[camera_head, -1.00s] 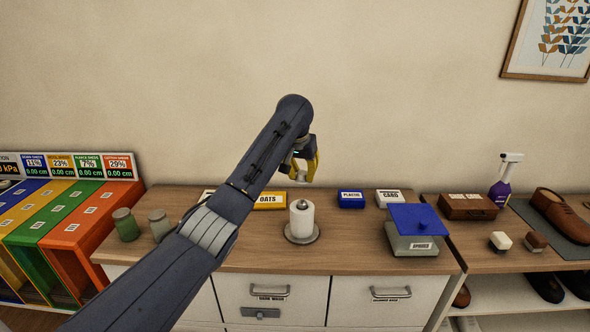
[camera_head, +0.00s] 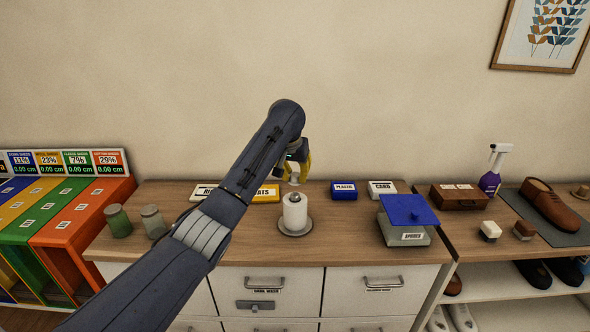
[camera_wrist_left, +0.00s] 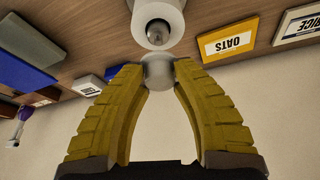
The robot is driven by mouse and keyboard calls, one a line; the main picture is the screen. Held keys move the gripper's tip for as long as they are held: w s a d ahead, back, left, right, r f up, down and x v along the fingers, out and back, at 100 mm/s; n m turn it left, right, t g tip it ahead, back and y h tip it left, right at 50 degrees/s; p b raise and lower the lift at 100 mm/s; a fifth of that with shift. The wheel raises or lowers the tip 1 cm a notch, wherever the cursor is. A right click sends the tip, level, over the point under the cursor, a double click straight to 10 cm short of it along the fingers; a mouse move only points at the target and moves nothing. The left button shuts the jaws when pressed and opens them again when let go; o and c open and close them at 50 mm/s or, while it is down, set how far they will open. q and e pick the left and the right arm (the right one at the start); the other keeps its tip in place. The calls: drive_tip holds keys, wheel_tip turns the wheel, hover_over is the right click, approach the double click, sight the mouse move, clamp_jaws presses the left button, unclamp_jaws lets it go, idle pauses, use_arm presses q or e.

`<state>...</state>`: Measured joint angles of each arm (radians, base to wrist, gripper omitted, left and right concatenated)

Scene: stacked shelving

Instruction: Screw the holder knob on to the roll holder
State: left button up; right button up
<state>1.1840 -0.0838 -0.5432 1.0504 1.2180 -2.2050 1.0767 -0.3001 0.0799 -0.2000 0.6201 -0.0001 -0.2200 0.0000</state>
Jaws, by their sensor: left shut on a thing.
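The white paper roll (camera_head: 295,214) stands upright on its roll holder (camera_head: 295,234), whose round grey base rests on the wooden counter. The holder's metal tip shows at the roll's centre in the wrist view (camera_wrist_left: 158,32). My left gripper (camera_head: 296,172) is above and just behind the roll. Its yellow fingers are shut on the pale round holder knob (camera_wrist_left: 158,71), which also shows below the fingers in the head view (camera_head: 294,181). The knob looks apart from the roll in the head view. The right gripper is out of view.
Behind the roll are a yellow OATS box (camera_head: 266,194), a blue box (camera_head: 344,190) and a white box (camera_head: 382,189). A blue-topped scale (camera_head: 408,211) stands right, two jars (camera_head: 118,221) left. Counter beside the roll is clear.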

use_arm(q)
drive_tip(key=shift+f, duration=1.2)
idle(1.0)
clamp_jaws()
drive_tip(key=shift+o, duration=1.2)
unclamp_jaws()
drive_tip(key=v, duration=1.2)
